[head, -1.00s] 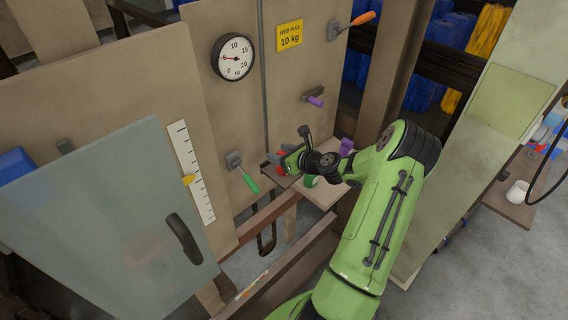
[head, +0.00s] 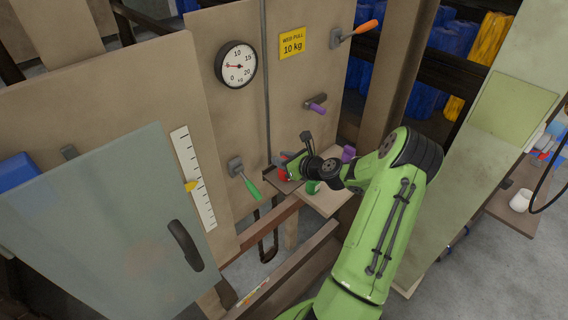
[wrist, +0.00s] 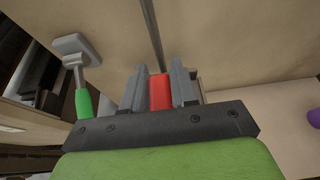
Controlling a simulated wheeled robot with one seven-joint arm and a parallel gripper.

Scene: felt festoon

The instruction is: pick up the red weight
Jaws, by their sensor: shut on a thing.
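The red weight (wrist: 160,92) sits between the two grey fingers of my gripper (wrist: 160,88) in the wrist view. The fingers are shut on it, one on each side. In the head view a small part of the red weight (head: 284,175) shows at my gripper (head: 284,165), just left of the small shelf (head: 328,200). My wrist hides much of it there. I cannot tell whether the weight touches anything beneath it.
A green-handled lever (head: 246,182) is on the panel left of my gripper. A purple-handled lever (head: 316,107) is above right. A green weight (head: 312,187) and a purple weight (head: 348,153) stand on the shelf. A grey door (head: 110,220) fills the lower left.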

